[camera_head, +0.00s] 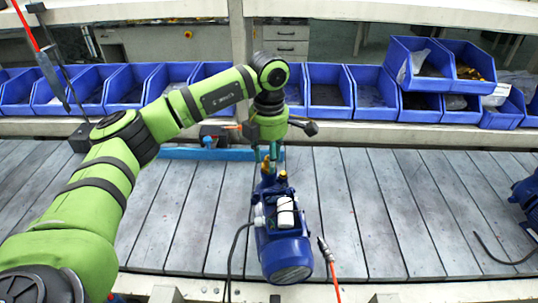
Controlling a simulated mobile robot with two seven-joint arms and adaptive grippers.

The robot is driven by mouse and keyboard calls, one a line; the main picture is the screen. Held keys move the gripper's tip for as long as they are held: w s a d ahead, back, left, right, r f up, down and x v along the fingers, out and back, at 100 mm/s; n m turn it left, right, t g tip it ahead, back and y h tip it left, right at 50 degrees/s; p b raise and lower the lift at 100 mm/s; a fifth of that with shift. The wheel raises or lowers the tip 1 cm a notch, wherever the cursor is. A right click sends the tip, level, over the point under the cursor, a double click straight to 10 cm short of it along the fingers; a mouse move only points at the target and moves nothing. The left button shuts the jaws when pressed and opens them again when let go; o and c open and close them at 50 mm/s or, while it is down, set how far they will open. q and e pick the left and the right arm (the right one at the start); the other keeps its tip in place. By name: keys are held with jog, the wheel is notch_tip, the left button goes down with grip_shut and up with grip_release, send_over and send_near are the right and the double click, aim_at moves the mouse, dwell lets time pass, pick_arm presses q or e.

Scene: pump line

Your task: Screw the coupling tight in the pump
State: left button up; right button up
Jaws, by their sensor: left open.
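A blue pump (283,232) with a motor body and a white label or box on top lies on the slatted grey conveyor (347,200) at the middle. Small brass-coloured parts show at its far end. My left gripper (272,158) is at the end of my green arm, pointing down just above that far end of the pump. Its fingers are apart. I cannot make out the coupling clearly; the gripper partly covers that end. My right gripper is not in view.
Several blue bins (328,92) line the shelf behind the conveyor. A second blue pump (527,197) is at the right edge. An orange-cabled tool (328,252) hangs beside the pump's near end, and a dark cable (236,250) lies to its left.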

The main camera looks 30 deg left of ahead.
pick_arm(q)
grip_shut()
jog(key=m, duration=0.3)
jog(key=shift+m, duration=0.3)
jog(key=m, duration=0.3)
jog(key=shift+b, duration=0.3)
jog(key=shift+m, duration=1.9)
